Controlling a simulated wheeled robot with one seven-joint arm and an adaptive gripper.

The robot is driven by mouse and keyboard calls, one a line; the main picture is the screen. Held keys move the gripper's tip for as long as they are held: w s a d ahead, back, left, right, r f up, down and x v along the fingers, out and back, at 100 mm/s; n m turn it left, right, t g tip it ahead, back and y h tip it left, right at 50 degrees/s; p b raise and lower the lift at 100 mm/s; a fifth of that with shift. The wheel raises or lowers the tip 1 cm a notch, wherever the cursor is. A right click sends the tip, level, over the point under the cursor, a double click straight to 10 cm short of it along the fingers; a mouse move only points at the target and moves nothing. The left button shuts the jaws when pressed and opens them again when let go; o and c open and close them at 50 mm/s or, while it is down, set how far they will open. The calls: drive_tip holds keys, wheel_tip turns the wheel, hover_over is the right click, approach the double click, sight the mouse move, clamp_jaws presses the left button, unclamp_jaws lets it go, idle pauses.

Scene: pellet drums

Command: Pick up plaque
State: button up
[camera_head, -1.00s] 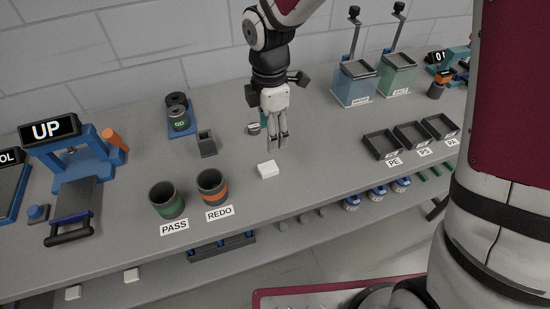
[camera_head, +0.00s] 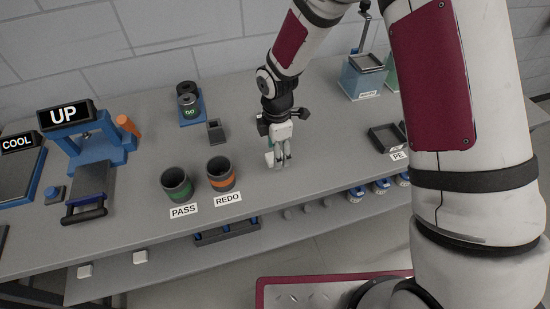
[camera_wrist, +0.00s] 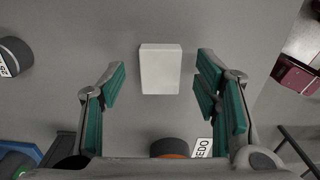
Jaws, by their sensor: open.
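The plaque (camera_wrist: 160,68) is a small white rectangular block lying flat on the grey bench. In the wrist view it shows between the two green-padded fingers of my gripper (camera_wrist: 160,82), with clear space on both sides. My gripper (camera_head: 279,162) is open and empty, pointing down close to the bench, right of the REDO cup. In the head view the fingers largely hide the plaque. How far the fingertips are above the bench is hard to tell.
The REDO cup (camera_head: 221,174) and PASS cup (camera_head: 176,185) stand left of my gripper. A small grey holder (camera_head: 215,131) stands behind them, and a black tray (camera_head: 386,138) lies to the right. A blue press (camera_head: 88,145) is at the left.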

drive_tip(key=shift+f, duration=0.65)
drive_tip(key=c, duration=1.1)
drive_tip(key=shift+c, duration=0.2)
drive_tip(key=shift+r, duration=0.1)
